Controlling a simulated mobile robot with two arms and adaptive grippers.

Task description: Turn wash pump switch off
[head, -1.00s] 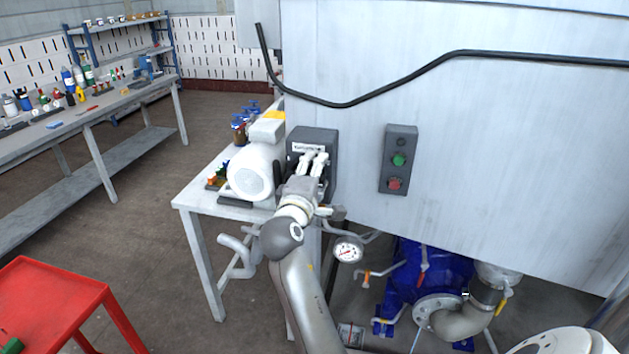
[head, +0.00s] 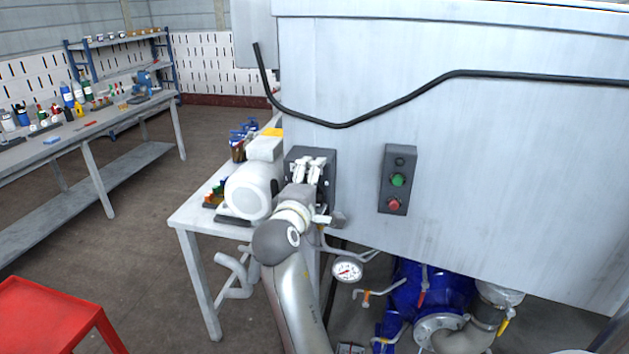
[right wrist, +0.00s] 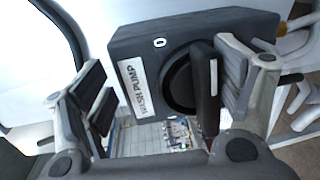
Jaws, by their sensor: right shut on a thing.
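The wash pump switch is a dark grey box (head: 330,182) on the left end of the big grey cabinet. In the right wrist view the box (right wrist: 200,22) has a white "WASH PUMP" label (right wrist: 131,87) and a round black knob with a long raised handle (right wrist: 206,88). My right gripper (head: 308,170) is at the front of the box. Its fingers (right wrist: 165,90) stand on either side of the knob, shut on the switch, with the right pad against the handle. My left gripper is not in view.
A panel with green and red buttons (head: 397,180) is right of the switch. A white motor (head: 252,190) sits on a small table (head: 190,215) to its left. A pressure gauge (head: 347,270) and blue pump (head: 430,290) are below. A red table (head: 45,315) stands at lower left.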

